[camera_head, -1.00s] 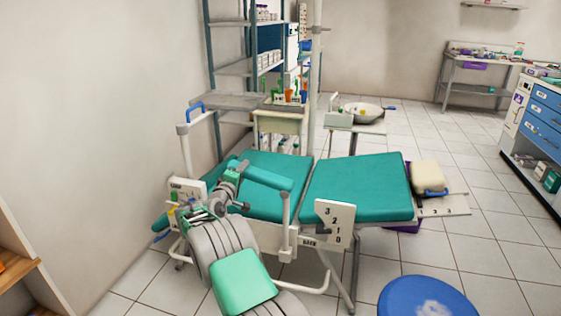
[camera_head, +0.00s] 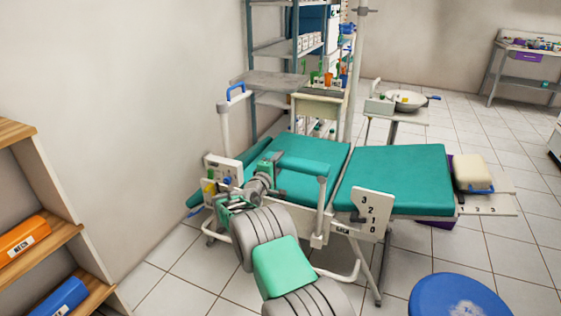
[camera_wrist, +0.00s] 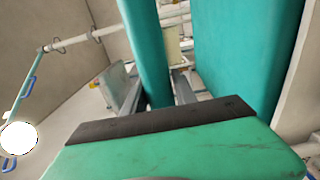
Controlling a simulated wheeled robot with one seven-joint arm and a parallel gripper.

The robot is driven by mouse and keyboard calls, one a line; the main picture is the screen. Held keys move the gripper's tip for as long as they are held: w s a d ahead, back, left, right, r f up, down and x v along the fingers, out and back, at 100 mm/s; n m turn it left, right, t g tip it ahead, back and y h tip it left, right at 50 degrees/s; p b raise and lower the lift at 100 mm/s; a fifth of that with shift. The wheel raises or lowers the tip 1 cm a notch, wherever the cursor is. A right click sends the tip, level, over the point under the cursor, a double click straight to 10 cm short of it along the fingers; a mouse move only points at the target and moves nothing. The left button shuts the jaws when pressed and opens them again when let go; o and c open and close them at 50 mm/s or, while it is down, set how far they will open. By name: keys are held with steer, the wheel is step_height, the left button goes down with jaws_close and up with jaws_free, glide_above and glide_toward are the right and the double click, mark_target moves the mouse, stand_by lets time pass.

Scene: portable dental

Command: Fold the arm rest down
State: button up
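The arm rest (camera_head: 303,164) is a teal padded bar. It is raised and lies roughly level along the near side of the teal dental chair (camera_head: 395,178), on top of a white upright post (camera_head: 321,205). My gripper (camera_head: 270,165) is at the left end of the arm rest. In the wrist view the arm rest (camera_wrist: 147,45) runs away from the camera, and the grey fingers of my gripper (camera_wrist: 158,92) stand apart around its near end. I cannot tell whether they touch it. The chair cushion (camera_wrist: 235,55) fills the right of that view.
A blue round stool (camera_head: 458,300) stands at the front right. A wooden shelf (camera_head: 45,240) with binders is at the left. A white plate with numbers (camera_head: 371,214) is fixed to the chair's near side. Behind stand a metal rack (camera_head: 285,50) and a basin (camera_head: 405,98).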

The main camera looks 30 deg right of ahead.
steer(key=o, duration=0.4)
steer(key=shift+f, duration=0.1)
steer(key=shift+a, duration=0.1)
steer(key=p+v, duration=0.1)
steer(key=v, duration=0.6)
steer(key=shift+s+a, duration=0.2)
steer(key=shift+s, duration=0.1)
